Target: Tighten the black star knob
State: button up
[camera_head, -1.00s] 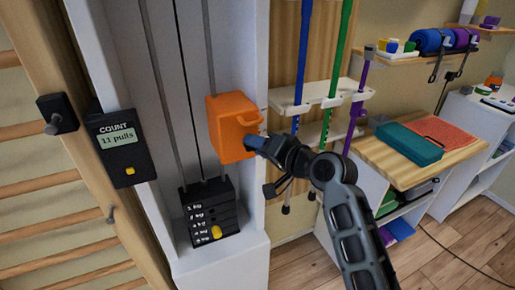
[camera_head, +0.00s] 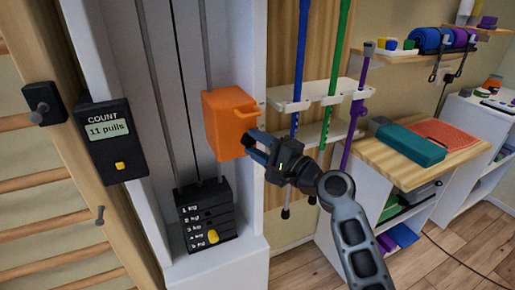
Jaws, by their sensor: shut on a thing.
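The orange block (camera_head: 229,124) sits on the guide rods of the white column, with a loop-like handle at its upper right. At its lower right side is a small dark thing, which I take to be the black star knob (camera_head: 248,141); its star shape cannot be made out. My gripper (camera_head: 252,147) reaches it from the right, with blue-grey fingers shut around it. The fingers hide part of the knob, and whether it sits flush against the orange block cannot be told.
A black counter (camera_head: 111,142) reading "11 pulls" is on the column's left edge. Black weight plates (camera_head: 206,213) with a yellow pin stand below the orange block. Blue, green and purple poles hang in a white rack (camera_head: 310,96) behind my arm. A wooden-topped cabinet (camera_head: 465,153) stands right.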

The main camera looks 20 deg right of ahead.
jog(key=shift+a+m, duration=0.1)
jog(key=shift+m, duration=0.5)
jog(key=o, duration=1)
jog(key=shift+t, duration=0.3)
jog(key=shift+o, duration=0.2)
jog(key=shift+f, duration=0.1)
jog(key=r+b+v, duration=0.1)
jog(key=v, duration=0.6)
jog(key=shift+s+f+b, duration=0.4)
jog(key=shift+f, duration=0.05)
